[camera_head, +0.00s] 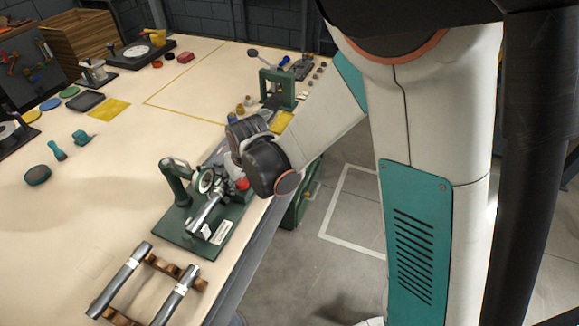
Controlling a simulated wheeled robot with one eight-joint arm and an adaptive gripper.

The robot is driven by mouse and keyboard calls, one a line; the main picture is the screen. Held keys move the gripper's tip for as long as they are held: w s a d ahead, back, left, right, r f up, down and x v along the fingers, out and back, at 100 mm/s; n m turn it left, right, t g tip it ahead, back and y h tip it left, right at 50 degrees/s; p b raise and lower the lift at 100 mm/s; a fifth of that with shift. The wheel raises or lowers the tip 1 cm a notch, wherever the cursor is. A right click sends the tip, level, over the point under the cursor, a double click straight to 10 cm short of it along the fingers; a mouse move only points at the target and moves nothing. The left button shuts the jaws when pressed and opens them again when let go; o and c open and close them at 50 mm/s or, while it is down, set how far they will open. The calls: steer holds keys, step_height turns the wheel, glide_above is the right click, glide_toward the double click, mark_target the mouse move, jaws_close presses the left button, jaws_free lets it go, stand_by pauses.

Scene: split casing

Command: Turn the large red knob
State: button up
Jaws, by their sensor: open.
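A small red part (242,184), which looks like the red knob, shows on the green-based fixture (212,238) near the table's right edge. The fixture also carries a round dial, a metal cylinder and an upright green post. My arm reaches in from the upper right, and its dark wrist covers part of the fixture's back right. My gripper (232,160) is at this end, close above and behind the red part. It is open, but its fingers are small and partly hidden. I cannot tell whether it touches the red part.
Two metal rods on a brown rack (150,287) lie in front of the fixture. A green press (278,88) stands behind my wrist. Small teal parts (57,150) lie to the left. The table's middle is mostly clear. Its right edge drops to the floor.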

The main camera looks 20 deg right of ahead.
steer(key=n+y, duration=0.1)
steer(key=n, duration=0.2)
steer(key=shift+d+n+g+p, duration=0.15)
steer(key=shift+n+g+p, duration=0.2)
steer(key=shift+n+g, duration=0.05)
steer(key=n, duration=0.2)
steer(key=n+g+y+p, duration=0.1)
steer(key=n, duration=0.1)
steer(key=shift+w+d+y, duration=0.1)
steer(key=shift+w+y, duration=0.05)
steer(key=shift+y, duration=0.15)
steer(key=p+v, duration=0.5)
steer(key=v, duration=0.9)
steer(key=s+d+r+m+t+h+b, duration=0.1)
steer(key=s+d+r+m+t+b, duration=0.1)
steer(key=s+d+m, duration=0.3)
steer(key=s+d+r+m+t+h+b, duration=0.2)
steer(key=s+d+r+m+b, duration=0.2)
steer(key=s, duration=0.6)
steer(key=shift+d+r+m+h, duration=0.3)
steer(key=shift+d+m, duration=0.1)
steer(key=shift+d, duration=0.6)
steer(key=shift+s, duration=0.1)
steer(key=shift+s+d+m+t, duration=0.15)
steer(key=shift+s+d+m, duration=0.2)
steer(key=shift+s, duration=0.25)
steer(key=shift+s+d+m+t, duration=0.15)
steer(key=shift+s+d+m, duration=0.2)
steer(key=shift+s, duration=0.2)
